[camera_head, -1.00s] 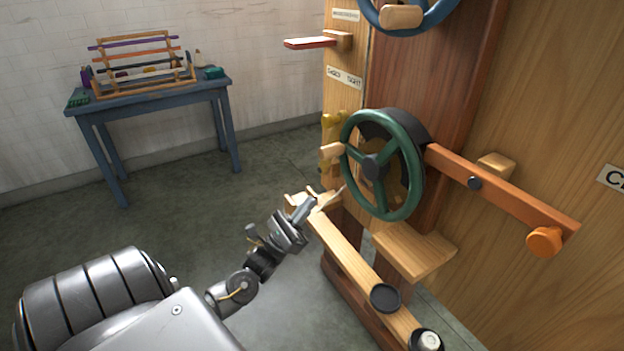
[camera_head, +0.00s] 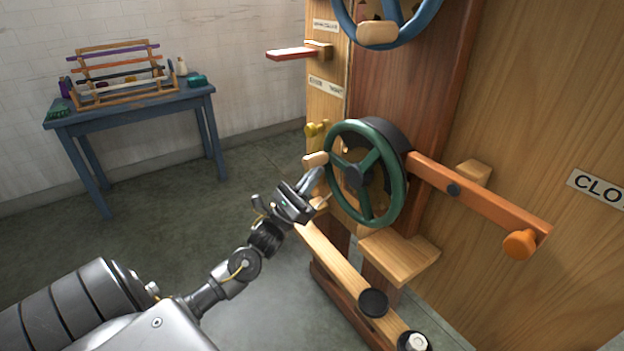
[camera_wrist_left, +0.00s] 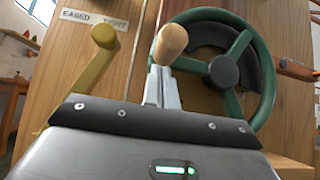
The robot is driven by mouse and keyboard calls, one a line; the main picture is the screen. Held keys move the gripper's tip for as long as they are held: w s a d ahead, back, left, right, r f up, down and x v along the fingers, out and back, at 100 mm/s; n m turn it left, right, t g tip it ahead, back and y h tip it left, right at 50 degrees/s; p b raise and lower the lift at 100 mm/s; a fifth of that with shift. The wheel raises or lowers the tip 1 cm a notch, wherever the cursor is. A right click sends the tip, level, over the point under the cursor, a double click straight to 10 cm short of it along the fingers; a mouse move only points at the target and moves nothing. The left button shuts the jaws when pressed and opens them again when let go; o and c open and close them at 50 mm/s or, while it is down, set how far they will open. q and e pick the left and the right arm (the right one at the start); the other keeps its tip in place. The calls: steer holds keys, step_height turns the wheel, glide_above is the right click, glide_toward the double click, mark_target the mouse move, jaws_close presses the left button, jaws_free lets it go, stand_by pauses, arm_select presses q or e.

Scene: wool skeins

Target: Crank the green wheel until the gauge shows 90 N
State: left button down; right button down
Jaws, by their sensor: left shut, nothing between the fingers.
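The green wheel (camera_head: 398,190) stands upright on the wooden frame, and its rim and hub show in the left wrist view (camera_wrist_left: 262,75). Its pale wooden crank knob (camera_head: 316,159) sits at the left of the rim. My left gripper (camera_head: 318,178) is shut and empty just below the knob. In the left wrist view the closed fingertips (camera_wrist_left: 161,78) point up at the knob (camera_wrist_left: 171,42); I cannot tell whether they touch it. I see no readable gauge. My right gripper is not in view.
A brass lever (camera_wrist_left: 95,72) stands left of the wheel under an EASED/TIGHT label. A blue wheel (camera_head: 412,28) is above. An orange-knobbed bar (camera_head: 490,205) reaches right, and a wooden rail (camera_head: 340,262) runs below. A blue table (camera_head: 135,106) stands far left.

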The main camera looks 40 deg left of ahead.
arm_select(q)
steer(key=shift+a+r+p, duration=0.25)
steer(key=shift+r+p, duration=0.15)
steer(key=shift+r, duration=0.25)
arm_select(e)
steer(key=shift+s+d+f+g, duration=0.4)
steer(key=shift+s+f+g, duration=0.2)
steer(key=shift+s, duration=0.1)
